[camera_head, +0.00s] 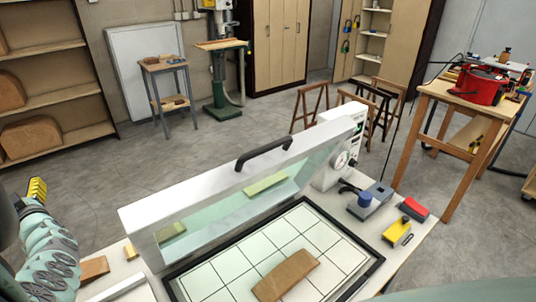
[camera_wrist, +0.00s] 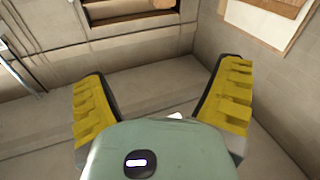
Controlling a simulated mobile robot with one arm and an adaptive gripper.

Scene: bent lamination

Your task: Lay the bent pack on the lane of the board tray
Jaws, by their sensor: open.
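A brown, slightly curved wooden piece (camera_head: 286,276), which looks like the bent pack, lies on a white gridded bed (camera_head: 228,264) with a black frame on the bench. I cannot tell which thing is the board tray with its lane. My gripper (camera_head: 37,190) is at the left edge of the head view, raised beside the bench and well apart from the wooden piece. In the wrist view my gripper (camera_wrist: 165,100) has its two yellow-padded fingers wide apart with nothing between them; it faces a wall and floor.
A raised clear-and-white lid (camera_head: 220,190) with a black handle (camera_head: 264,152) stands along the bed's far side. A blue-knobbed device (camera_head: 370,200), a yellow block (camera_head: 397,231) and a red block (camera_head: 414,208) sit right of it. Another brown piece (camera_head: 93,269) lies at the bench's left.

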